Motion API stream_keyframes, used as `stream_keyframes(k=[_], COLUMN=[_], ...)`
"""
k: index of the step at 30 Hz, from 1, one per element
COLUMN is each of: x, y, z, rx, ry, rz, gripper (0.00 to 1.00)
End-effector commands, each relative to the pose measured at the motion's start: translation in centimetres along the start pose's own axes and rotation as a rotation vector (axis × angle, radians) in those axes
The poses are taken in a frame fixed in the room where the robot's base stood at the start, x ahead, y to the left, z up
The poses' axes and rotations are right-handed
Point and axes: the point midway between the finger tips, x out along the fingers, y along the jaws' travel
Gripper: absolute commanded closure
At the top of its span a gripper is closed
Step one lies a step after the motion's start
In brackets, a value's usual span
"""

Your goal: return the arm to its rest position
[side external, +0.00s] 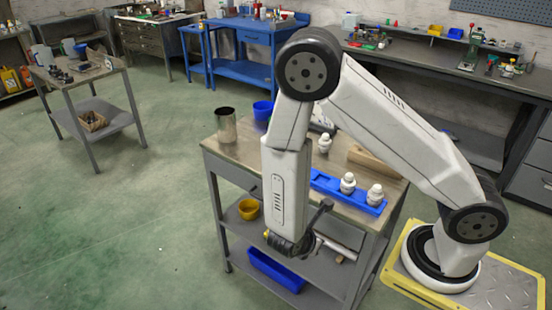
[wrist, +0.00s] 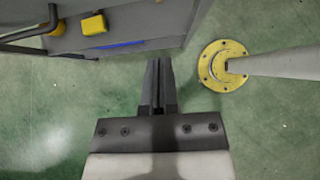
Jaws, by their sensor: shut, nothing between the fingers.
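My gripper shows in the wrist view (wrist: 158,65) with its two dark fingers together and nothing between them. Below the fingertips is green floor, with the grey side of a cart just beyond them to the upper left. In the side view my arm rises from its base, bends at a high elbow and hangs down in front of the workbench cart (side external: 240,150). The wrist end is low, beside the cart's front, below its top. The fingers are hard to make out there.
A blue rack (side external: 325,183) with white fittings, a metal cup (side external: 226,125) and a blue cup (side external: 263,111) stand on the cart. A yellow floor flange (wrist: 222,66) is near.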

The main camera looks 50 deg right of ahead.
Motion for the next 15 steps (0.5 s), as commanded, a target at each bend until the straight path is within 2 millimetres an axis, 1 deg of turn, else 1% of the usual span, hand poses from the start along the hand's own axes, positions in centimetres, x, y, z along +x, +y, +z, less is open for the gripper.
stream_keyframes(k=[5, 8, 15], x=[-0.9, -1.7, -4.2], y=[-0.1, -0.3, -0.4], z=[0.9, 1.6, 3.3], rx=[0.115, 0.220, 0.544], ry=[0.050, 0.098, 0.254], rz=[-0.050, -0.094, -0.217], gripper=[1.00, 1.00, 1.00])
